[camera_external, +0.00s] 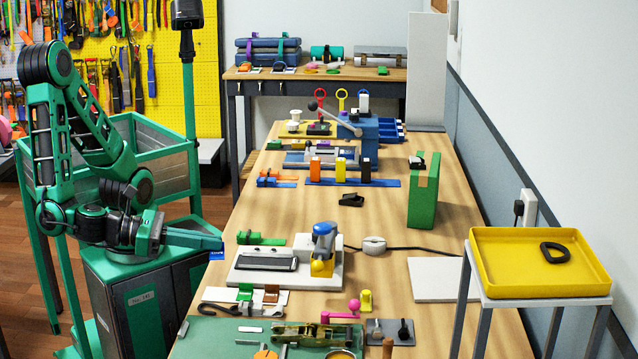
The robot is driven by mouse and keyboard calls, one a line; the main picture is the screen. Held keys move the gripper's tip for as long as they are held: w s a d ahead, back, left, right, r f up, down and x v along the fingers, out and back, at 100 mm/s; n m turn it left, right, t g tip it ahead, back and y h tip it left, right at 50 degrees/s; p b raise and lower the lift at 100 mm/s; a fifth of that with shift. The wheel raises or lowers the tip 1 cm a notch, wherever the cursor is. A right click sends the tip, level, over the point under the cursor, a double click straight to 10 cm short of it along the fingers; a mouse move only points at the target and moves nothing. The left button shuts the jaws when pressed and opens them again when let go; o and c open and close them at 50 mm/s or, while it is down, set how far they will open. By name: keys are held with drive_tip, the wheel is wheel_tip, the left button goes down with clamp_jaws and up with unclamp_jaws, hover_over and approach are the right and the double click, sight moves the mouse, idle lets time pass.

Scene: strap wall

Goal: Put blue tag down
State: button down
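My gripper (208,240) is at the left edge of the long wooden table, level with the green clamp-like piece (262,239) and pointing right. A small blue tag (217,254) shows at its fingertips and hangs just below them. The fingers appear closed on it, and it is apart from the tabletop as far as this view shows. Its far side is hidden.
The wooden table (385,215) holds a white-based device with a blue and yellow head (323,250), a green block (424,195), a blue strip with coloured blocks (352,182) and a green mat (205,345). A yellow tray (500,275) stands right. Bare wood lies mid-table.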

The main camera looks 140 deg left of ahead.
sight(210, 290)
drive_tip(key=shift+s, duration=0.15)
drive_tip(key=shift+f, duration=4.75)
drive_tip(key=shift+f, duration=0.15)
drive_tip(key=c, duration=2)
unclamp_jaws()
drive_tip(key=shift+c, duration=0.2)
